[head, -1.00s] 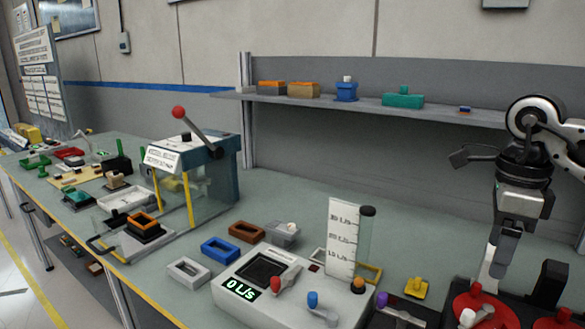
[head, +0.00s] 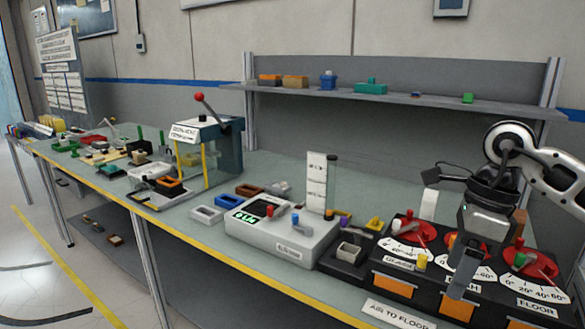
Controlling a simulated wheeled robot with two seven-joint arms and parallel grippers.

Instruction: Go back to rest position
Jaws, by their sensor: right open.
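My right gripper (head: 462,278) comes in from the right on a white and dark arm. It points down in front of the middle of the black dashboard module (head: 398,290) and is open, with nothing seen in it. The module has red dials with white scales: a left dial (head: 412,230), a middle one partly hidden behind my gripper, and a right dial (head: 530,262) above a FLOOR label. I cannot tell whether a fingertip touches the module's front. My left gripper is out of view.
A white flow meter (head: 275,236) with a lit green display stands left of the module. A card reading AIR TO FLOOR (head: 396,314) is at the front edge. A shelf (head: 440,98) with small blocks runs behind. Open floor lies left of the table (head: 110,191).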

